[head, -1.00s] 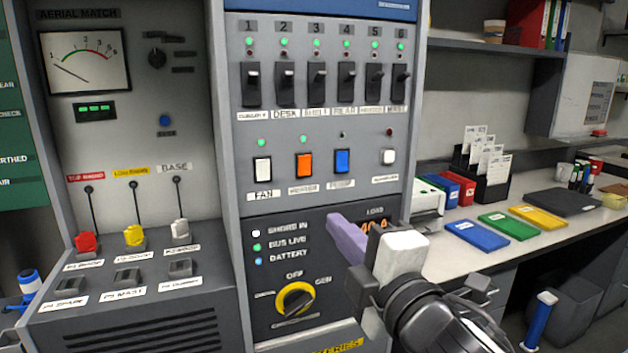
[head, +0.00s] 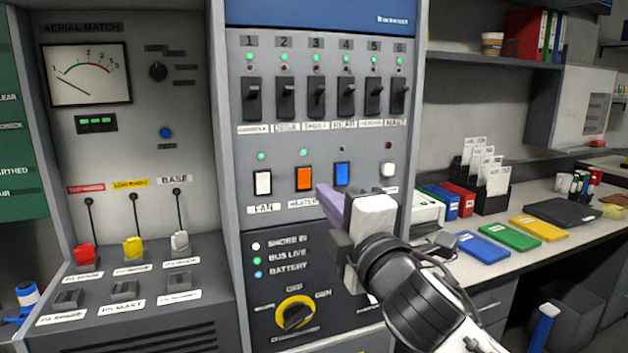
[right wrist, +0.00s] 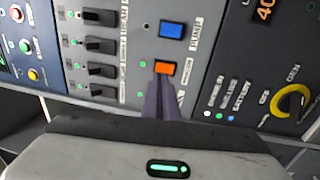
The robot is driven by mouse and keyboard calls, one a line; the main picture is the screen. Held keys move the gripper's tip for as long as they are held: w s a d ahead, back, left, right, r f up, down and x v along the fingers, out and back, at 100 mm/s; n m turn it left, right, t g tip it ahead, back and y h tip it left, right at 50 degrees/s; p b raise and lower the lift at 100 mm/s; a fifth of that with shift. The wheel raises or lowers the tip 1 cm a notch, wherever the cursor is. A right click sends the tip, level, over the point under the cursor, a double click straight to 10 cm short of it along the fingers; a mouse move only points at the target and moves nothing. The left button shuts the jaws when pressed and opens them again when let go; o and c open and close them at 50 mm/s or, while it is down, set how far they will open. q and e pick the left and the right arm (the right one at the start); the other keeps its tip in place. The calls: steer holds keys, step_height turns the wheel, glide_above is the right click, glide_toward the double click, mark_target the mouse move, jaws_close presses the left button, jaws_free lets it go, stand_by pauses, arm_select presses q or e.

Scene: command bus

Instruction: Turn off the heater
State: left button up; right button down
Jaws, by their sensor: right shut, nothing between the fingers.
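The heater switch is an orange rocker (head: 304,178) in the row between the white fan rocker (head: 263,183) and a blue rocker (head: 342,174). A green light (head: 303,153) above the orange rocker is lit. My right gripper (head: 326,196) is shut and empty, its purple fingertips just below and right of the orange rocker in the head view. In the right wrist view the orange rocker (right wrist: 165,68) lies right at the tips of the fingers (right wrist: 160,85); I cannot tell whether they touch. My left gripper is not in view.
Above is a row of several black breaker switches (head: 316,93). Below is a yellow rotary selector (head: 296,312). A console with red, yellow and white levers (head: 133,246) stands left. A desk with coloured folders (head: 508,226) is at right.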

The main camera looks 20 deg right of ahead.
mark_target(307, 173)
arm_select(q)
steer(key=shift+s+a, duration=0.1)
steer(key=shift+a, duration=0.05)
arm_select(e)
steer(key=w, duration=0.6)
steer(key=shift+w+a+r, duration=0.1)
steer(key=shift+w+r, duration=0.25)
steer(key=shift+r, duration=0.05)
arm_select(q)
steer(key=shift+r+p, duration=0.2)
steer(key=shift+p, duration=0.1)
